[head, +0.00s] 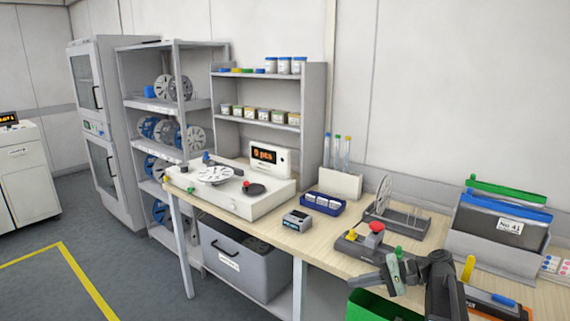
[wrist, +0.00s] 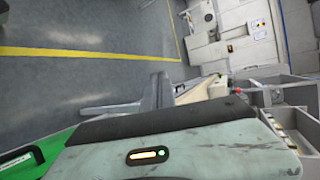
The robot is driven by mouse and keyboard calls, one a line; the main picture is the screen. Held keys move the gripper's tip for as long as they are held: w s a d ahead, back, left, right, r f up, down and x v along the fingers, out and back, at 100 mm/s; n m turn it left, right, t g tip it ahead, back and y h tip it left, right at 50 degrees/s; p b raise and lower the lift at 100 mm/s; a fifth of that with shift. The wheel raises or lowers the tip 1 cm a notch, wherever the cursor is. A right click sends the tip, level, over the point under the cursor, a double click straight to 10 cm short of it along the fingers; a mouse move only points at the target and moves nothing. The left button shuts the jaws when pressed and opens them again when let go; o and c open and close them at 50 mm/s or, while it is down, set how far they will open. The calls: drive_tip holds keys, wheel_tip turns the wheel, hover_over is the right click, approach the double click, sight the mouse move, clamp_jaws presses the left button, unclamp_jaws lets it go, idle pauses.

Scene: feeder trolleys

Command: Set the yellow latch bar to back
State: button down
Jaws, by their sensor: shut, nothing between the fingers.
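A yellow upright bar (head: 468,268), which looks like the latch bar, stands at the right end of the bench. It is beside a dark device (head: 490,299) with a blue part on top, cut off by the lower edge of the head view. My gripper (head: 392,272) is at the bench's front edge, left of the yellow bar and apart from it. It is shut and empty. My arm hides part of the bench beside the bar. I cannot make out the bar in the wrist view.
A fixture with a red knob (head: 376,227) stands just behind my gripper. A green bin (head: 372,306) is below the bench edge; green also shows in the wrist view (wrist: 18,163). A grey holder (head: 490,250) with green and blue-topped items stands behind the bar.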

drive_tip(key=s+a+f+n+g+h+b, duration=0.25)
drive_tip(key=s+a+f+g+h, duration=0.2)
drive_tip(key=a+f, duration=0.8)
drive_tip(key=s+a+f+n+h, duration=0.2)
drive_tip(key=s+a+f+h, duration=0.1)
drive_tip(key=s+f+h, duration=0.15)
drive_tip(key=s+d+t+h, duration=0.1)
drive_tip(key=s+d+h, duration=0.15)
drive_tip(key=d, duration=0.45)
wheel_tip(320, 180, up, 14)
drive_tip(key=w+d+h+p, duration=0.1)
drive_tip(key=p, duration=1.3)
drive_tip(key=shift+w+f+n, duration=0.15)
drive_tip(key=shift+w+n, duration=0.15)
drive_tip(key=shift+n, duration=0.05)
drive_tip(key=c, duration=1.3)
unclamp_jaws()
drive_tip(key=shift+f, duration=0.2)
drive_tip(key=shift+c, duration=0.2)
